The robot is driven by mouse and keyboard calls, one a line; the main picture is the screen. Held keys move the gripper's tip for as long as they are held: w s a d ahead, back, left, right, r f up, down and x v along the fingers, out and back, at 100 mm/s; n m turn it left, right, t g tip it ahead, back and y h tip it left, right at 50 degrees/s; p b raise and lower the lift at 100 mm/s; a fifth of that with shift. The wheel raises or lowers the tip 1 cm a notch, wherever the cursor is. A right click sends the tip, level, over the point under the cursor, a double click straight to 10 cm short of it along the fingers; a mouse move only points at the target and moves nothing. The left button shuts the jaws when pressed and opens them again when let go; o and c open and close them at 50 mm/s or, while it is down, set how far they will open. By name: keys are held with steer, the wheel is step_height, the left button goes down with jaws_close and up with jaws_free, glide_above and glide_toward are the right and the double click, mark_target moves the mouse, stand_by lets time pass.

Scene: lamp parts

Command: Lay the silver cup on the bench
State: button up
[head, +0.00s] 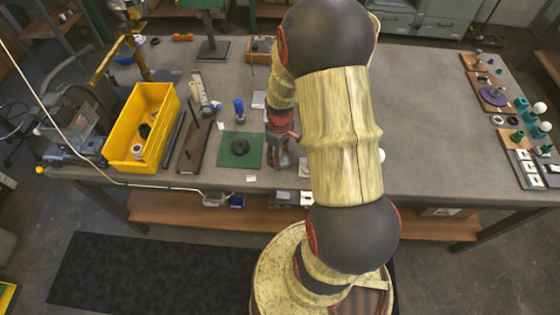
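I cannot pick out the silver cup with certainty. A small pale, cup-like piece (137,152) shows in the yellow bin (115,130) at the left of the bench (440,130), but it is too small to identify. My gripper (280,163) points down low over the bench near its front edge, just right of the green mat (226,155). Its red and grey body shows, but the fingers are small and dark here. I cannot tell whether they are apart or hold something. My own arm covers the middle of the bench behind and to the right of it.
A black ring (239,147) lies on the green mat. A blue bottle (239,110) stands behind the mat, and a dark brown tray (195,146) lies left of it. Boards with small parts (520,140) line the right edge. The bench right of my arm is largely clear.

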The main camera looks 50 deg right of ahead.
steer(key=shift+a+f, duration=0.1)
steer(key=shift+f, duration=1.2)
steer(key=shift+f, duration=0.1)
steer(key=o, duration=1.2)
steer(key=shift+c, duration=0.2)
step_height(320, 180, up, 12)
steer(key=p, duration=0.2)
steer(key=a+r+t, duration=0.2)
steer(key=a+r, duration=0.9)
steer(key=r, duration=0.4)
steer(key=s+a+r+m+t, duration=0.2)
steer(key=s+a+r+t, duration=0.1)
steer(key=s+a+r, duration=0.5)
steer(key=a+r, duration=0.2)
steer(key=a, duration=0.1)
steer(key=shift+s+a+t, duration=0.15)
steer(key=shift+a+t, duration=0.15)
